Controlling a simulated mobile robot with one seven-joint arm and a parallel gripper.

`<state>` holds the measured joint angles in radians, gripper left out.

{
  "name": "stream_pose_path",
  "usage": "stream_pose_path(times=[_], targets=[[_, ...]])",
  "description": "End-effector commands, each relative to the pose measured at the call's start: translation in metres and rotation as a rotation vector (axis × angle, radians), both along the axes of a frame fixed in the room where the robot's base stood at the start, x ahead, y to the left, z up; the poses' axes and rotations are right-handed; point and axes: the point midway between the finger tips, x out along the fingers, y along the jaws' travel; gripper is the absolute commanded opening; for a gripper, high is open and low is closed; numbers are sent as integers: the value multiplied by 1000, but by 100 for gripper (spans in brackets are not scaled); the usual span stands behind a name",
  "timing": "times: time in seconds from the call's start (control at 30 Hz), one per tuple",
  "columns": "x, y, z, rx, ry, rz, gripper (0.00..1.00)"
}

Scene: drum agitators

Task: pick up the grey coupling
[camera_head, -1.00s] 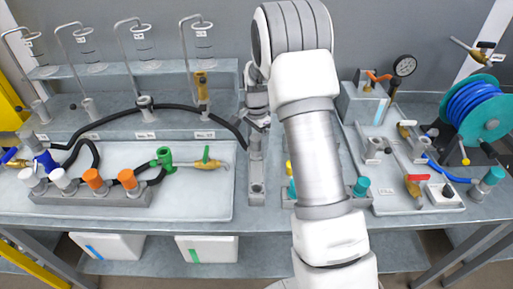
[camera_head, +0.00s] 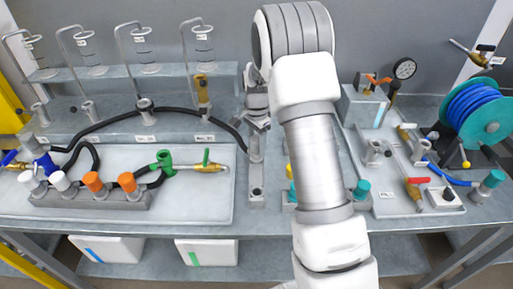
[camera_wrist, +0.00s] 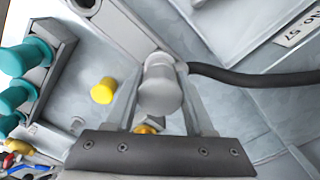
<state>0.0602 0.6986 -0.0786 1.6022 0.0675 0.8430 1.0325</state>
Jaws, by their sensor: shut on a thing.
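The grey coupling (camera_wrist: 160,88) is a pale grey cylinder between my fingers in the wrist view, at the end of a black hose (camera_wrist: 250,77). My gripper (camera_wrist: 160,108) is shut on it. In the head view my gripper (camera_head: 257,126) is at the top of the grey holder (camera_head: 257,185), left of my arm. The coupling is hard to make out there, and the hose (camera_head: 222,119) runs to it from the left.
A rack with white and orange caps (camera_head: 95,181) and a green valve fitting (camera_head: 165,160) lie on the left tray. Teal caps (camera_wrist: 15,95) and a yellow cap (camera_wrist: 103,90) are near the coupling. A hose reel (camera_head: 475,112) stands at right.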

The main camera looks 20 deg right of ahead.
Motion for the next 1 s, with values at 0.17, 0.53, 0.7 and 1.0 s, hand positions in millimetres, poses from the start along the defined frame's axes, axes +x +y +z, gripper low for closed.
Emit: stream_pose_path(times=[0.17,0.53,0.7,1.0], targets=[[1,0,28,0,-5,1,0],[-44,-59,79,0,-4,-4,0],[-61,-80,95,-1,-4,-3,0],[-71,-93,104,0,-1,0,0]])
